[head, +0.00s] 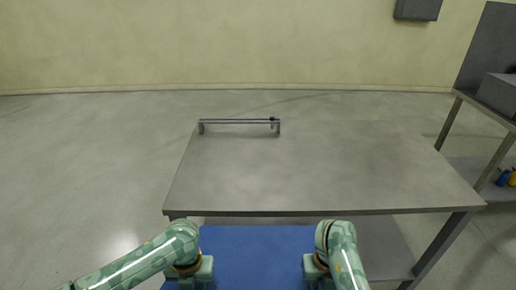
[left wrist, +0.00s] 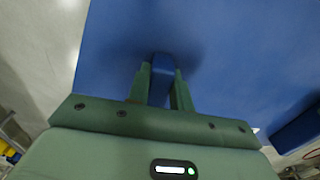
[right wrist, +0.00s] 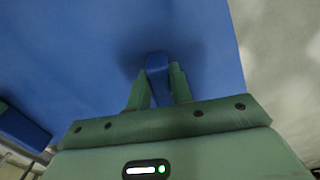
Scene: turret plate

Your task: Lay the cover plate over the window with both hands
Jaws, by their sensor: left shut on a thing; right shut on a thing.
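The blue cover plate (head: 258,255) spans between my two grippers, in front of the near edge of the table. My left gripper (left wrist: 161,82) is shut on a raised blue grip (left wrist: 163,64) of the plate. My right gripper (right wrist: 158,82) is shut on a matching blue grip (right wrist: 156,64). In the head view the right gripper (head: 315,270) is at the plate's right side and the left gripper (head: 197,272) at its left; their fingertips are hard to see there. I cannot make out the window in any view.
A grey table (head: 310,170) stands ahead, its top mostly clear. A low metal rail (head: 238,121) on short posts stands at its back left. A side bench (head: 490,110) with a grey box is at the right. Darker blue blocks show at the inner edges of both wrist views.

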